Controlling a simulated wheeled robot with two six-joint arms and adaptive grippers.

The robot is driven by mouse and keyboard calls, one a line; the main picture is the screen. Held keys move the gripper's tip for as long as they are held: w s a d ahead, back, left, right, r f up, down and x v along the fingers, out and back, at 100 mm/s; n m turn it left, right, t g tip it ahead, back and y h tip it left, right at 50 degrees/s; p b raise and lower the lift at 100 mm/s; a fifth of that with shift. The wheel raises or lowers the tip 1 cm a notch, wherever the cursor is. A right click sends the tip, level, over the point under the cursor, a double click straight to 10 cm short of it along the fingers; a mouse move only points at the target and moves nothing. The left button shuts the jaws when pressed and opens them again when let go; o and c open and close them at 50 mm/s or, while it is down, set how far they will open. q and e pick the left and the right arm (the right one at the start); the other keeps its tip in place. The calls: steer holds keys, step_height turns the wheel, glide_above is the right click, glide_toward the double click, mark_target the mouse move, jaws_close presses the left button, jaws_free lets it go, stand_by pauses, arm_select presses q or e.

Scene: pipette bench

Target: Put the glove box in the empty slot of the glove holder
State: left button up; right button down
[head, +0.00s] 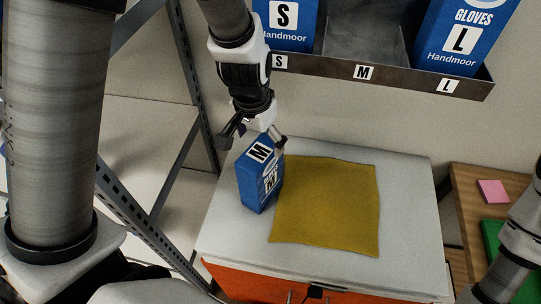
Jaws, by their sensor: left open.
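The glove box (258,181) is blue with a white M label and stands upright on the white top of the cabinet, at the left edge of a yellow cloth. My left gripper (254,141) is open just above it, one finger near each side of its top. I cannot tell whether the fingers touch it. The grey metal glove holder (398,77) is on the wall at the top. Its middle slot (364,40), labelled M, is empty. A blue S box (285,22) fills the left slot and a blue L box (459,38) the right one. My right gripper is out of view.
The yellow cloth (332,207) lies on the white-topped cabinet (410,235) with an orange front. A grey metal rack (178,165) stands to the left. A wooden desk (470,205) with a pink note (493,191) and a green item (494,240) is at right.

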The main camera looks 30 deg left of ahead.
arm_select(q)
steer(key=shift+d+f, duration=0.1)
steer(key=shift+f, duration=0.1)
steer(key=f+b, duration=0.1)
steer(key=f, duration=0.3)
steer(key=s+f+b, duration=0.1)
steer(key=f, duration=0.1)
steer(key=shift+d+f+b, duration=0.2)
steer(key=shift+f+b, duration=0.1)
steer(key=shift+f, duration=0.2)
steer(key=shift+f+b, duration=0.25)
steer(key=shift+b, duration=0.1)
steer(key=shift+c, duration=0.4)
steer(key=c, duration=1.1)
steer(key=shift+c, duration=0.2)
